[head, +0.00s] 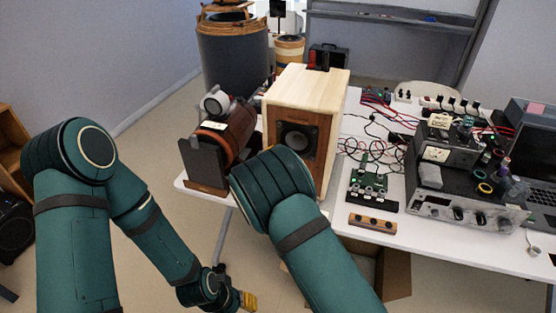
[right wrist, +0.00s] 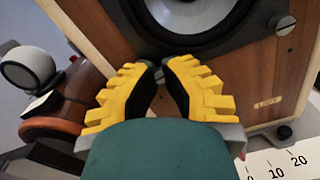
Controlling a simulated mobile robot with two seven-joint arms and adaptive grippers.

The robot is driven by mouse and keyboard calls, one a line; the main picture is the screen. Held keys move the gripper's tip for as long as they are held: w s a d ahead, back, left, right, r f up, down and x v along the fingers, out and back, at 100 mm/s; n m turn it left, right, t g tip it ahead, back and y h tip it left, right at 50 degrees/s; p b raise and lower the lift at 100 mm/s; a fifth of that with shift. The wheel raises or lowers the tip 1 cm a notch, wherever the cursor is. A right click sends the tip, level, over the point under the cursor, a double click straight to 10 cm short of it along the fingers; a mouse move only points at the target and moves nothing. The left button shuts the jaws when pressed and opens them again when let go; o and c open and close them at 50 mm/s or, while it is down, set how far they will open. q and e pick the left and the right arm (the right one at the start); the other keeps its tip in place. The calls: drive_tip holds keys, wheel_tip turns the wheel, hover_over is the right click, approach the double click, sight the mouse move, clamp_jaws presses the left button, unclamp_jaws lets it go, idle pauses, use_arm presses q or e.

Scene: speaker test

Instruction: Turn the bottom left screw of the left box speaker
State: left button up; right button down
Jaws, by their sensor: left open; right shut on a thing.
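The box speaker (head: 305,100) stands upright on the table, with pale wood sides and a brown front around a dark round driver (head: 296,137). My right arm hides the speaker's lower front in the head view. In the right wrist view, my right gripper (right wrist: 160,68) has its yellow fingertips together at the speaker front (right wrist: 230,75), just below the driver. They are shut on a small dark screw (right wrist: 159,76), mostly hidden between the tips. My left gripper (head: 246,301) is open, low beside the table.
A brown and grey device (head: 232,130) stands close to the speaker's left. A green circuit board (head: 370,180), cables and electronic instruments (head: 455,185) crowd the white table (head: 440,243) on the right. A cardboard box (head: 393,272) is under the table. The floor at left is mostly clear.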

drive_tip(key=shift+m+b, duration=0.3)
drive_tip(key=shift+m, duration=0.1)
drive_tip(key=c, duration=1)
unclamp_jaws()
drive_tip(key=shift+s, duration=0.1)
drive_tip(key=v, duration=1.1)
drive_tip(key=shift+s, duration=0.35)
drive_tip(key=shift+a, duration=0.1)
